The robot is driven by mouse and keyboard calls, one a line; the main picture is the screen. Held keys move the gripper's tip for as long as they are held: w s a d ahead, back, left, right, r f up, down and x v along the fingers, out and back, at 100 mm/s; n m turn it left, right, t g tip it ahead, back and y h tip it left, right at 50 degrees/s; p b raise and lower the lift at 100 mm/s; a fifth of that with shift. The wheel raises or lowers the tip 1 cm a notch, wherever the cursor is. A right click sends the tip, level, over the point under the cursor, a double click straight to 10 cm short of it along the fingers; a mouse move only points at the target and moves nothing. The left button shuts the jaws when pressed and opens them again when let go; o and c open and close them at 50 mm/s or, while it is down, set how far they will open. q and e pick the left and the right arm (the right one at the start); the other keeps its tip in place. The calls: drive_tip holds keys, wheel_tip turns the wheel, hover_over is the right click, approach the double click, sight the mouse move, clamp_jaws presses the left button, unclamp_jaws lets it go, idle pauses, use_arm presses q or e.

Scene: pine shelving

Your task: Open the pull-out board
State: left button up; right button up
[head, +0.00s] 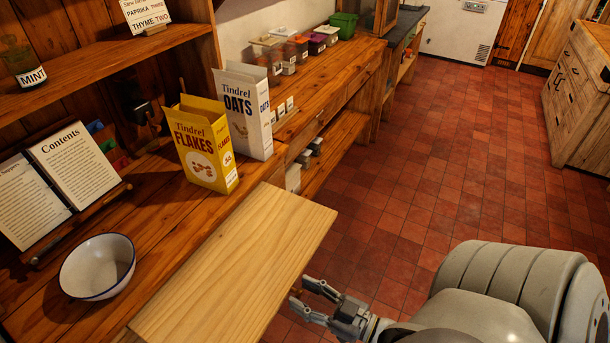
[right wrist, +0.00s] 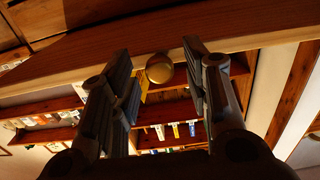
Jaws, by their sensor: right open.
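The pull-out board (head: 240,262) is a pale, flat wooden board in the head view. It juts out from the pine unit past the counter's front edge, over the tiled floor. A round brass knob (right wrist: 159,69) on the board's edge shows in the right wrist view. My right gripper (head: 302,293) is at the board's front edge, low on its right side. In the right wrist view the gripper's fingers (right wrist: 157,52) are apart, one on either side of the knob, with gaps visible. My left gripper is not in view.
A white bowl (head: 97,267), an open recipe book (head: 75,165), a yellow flakes box (head: 205,150) and a white oats box (head: 245,115) stand on the counter (head: 150,215). The red tiled floor (head: 430,160) to the right is clear.

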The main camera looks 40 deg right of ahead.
drive_tip(key=v, duration=1.1)
drive_tip(key=shift+s, duration=0.35)
